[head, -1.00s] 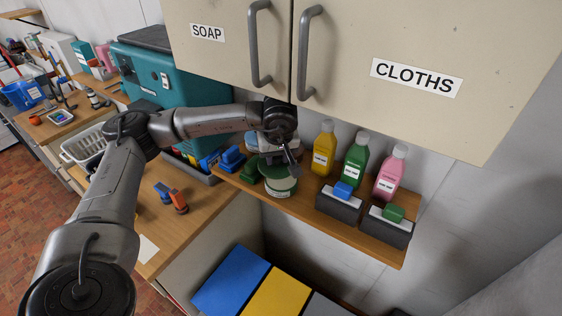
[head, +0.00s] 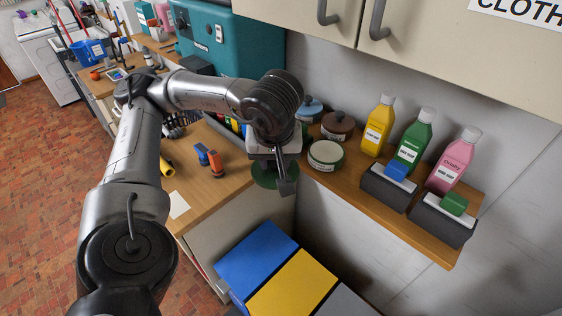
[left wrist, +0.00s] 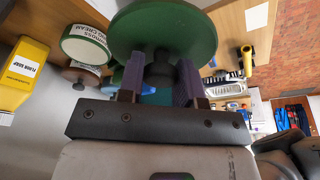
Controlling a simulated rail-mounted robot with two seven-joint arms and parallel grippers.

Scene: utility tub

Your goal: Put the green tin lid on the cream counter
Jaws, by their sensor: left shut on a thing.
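The green tin lid (head: 268,181) hangs below my left gripper (head: 283,170), off the shelf's left end and in front of the wooden-topped counter (head: 215,196) with a cream side panel. In the left wrist view the lid's green disc (left wrist: 162,30) fills the top middle, and its dark knob (left wrist: 158,70) is between the fingers. My left gripper is shut on that knob. The green tin (head: 326,155) stands uncovered on the shelf, right of the gripper, with its pale top showing. My right gripper is in neither view.
The wooden shelf (head: 360,193) holds a brown-lidded tin (head: 338,124), a blue-lidded tin, yellow, green and pink bottles and two grey boxes. Orange and blue items (head: 208,158) and white paper (head: 179,206) lie on the counter. Blue and yellow lids (head: 258,260) are below.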

